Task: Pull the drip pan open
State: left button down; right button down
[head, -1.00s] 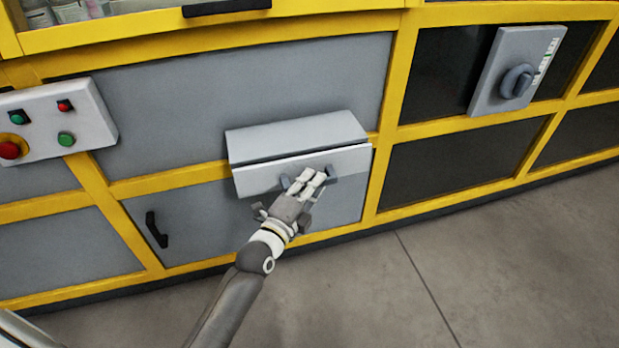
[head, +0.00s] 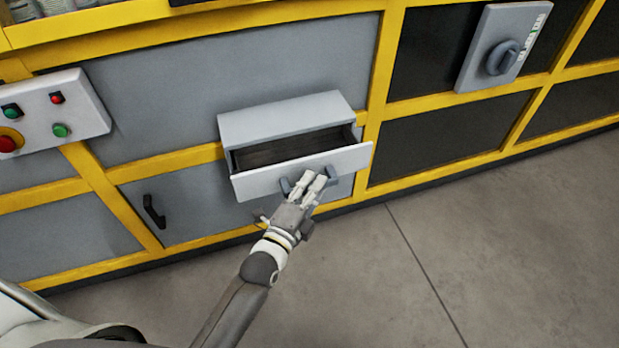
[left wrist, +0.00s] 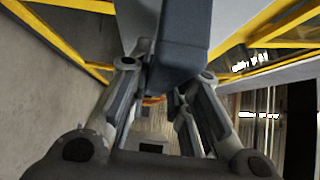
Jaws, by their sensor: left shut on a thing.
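The drip pan (head: 255,184) is a light grey drawer in a grey housing (head: 285,115) on the machine's front. It stands partly out, and its dark, empty-looking inside shows behind the front panel. My left gripper (head: 308,184) is shut on the pan's grey bar handle (head: 331,175), at the middle of the front panel. In the left wrist view the handle (left wrist: 182,60) runs between the fingers. My fingers hide part of the handle in the head view. My right gripper is in neither view.
A control box (head: 50,117) with red and green buttons is at the left. A rotary switch (head: 502,57) is at the upper right. A black door handle (head: 154,211) is left of the pan. The grey floor (head: 450,235) in front is clear.

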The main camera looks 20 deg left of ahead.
pick_arm(q)
jog(key=shift+s+d+f, duration=0.1)
jog(key=shift+f, duration=0.05)
jog(key=c, duration=1.3)
grip_release()
jog(key=s, duration=0.4)
jog(key=s+a, duration=0.1)
jog(key=s, duration=0.2)
jog(key=s+a, duration=0.1)
jog(key=s, duration=0.3)
jog(key=shift+s+a, duration=0.2)
jog(key=shift+s, duration=0.15)
